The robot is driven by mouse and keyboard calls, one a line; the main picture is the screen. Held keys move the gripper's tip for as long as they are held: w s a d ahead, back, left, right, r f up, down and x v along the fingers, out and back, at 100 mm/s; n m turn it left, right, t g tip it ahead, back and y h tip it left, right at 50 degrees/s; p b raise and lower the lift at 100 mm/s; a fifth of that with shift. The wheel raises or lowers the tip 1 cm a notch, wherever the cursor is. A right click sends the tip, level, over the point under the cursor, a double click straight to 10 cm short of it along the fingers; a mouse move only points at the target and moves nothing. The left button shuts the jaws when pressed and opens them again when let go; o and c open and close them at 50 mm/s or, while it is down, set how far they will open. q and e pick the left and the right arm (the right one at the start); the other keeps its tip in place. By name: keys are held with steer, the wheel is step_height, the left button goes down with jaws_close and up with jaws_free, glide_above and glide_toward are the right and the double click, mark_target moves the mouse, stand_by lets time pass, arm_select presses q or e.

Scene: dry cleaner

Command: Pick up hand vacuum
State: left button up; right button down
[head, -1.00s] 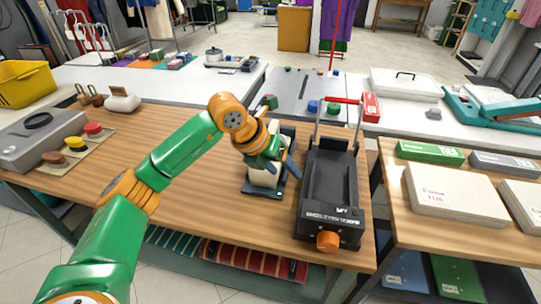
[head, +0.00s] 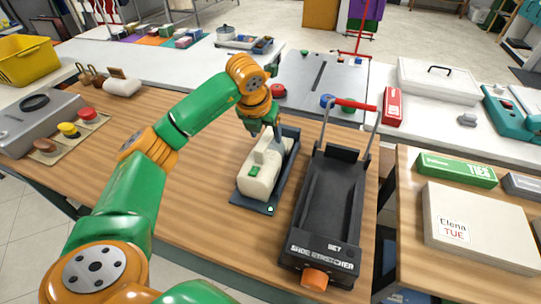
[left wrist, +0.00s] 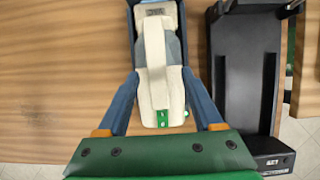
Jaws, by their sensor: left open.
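The hand vacuum (head: 262,172), cream with a green button, lies on a dark blue-grey dock (head: 289,160) on the wooden table. My left gripper (head: 265,133) is open at the far end of the vacuum, pointing down at it. In the left wrist view, the vacuum (left wrist: 157,65) lies between the two spread fingers of the left gripper (left wrist: 161,80), with gaps on both sides near the finger bases. Whether the fingertips touch it cannot be told. My right gripper is not in view.
A grey machine (head: 40,120) and a mat with knobs are at the left. Cream boxes (head: 475,225) lie on the right table. Bare wood lies left of the dock.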

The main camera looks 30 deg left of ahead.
mark_target(265, 139)
arm_select(q)
steer(key=x, duration=0.2)
steer(key=p+x, duration=0.1)
steer(key=shift+s+a+f, duration=0.2)
steer(key=shift+f, duration=0.15)
steer(key=shift+w+f, duration=0.25)
steer(key=shift+w, duration=0.05)
steer(key=shift+s+r, duration=0.1)
steer(key=shift+s, duration=0.05)
steer(key=c, duration=0.9)
jaws_close()
steer(key=shift+r, duration=0.1)
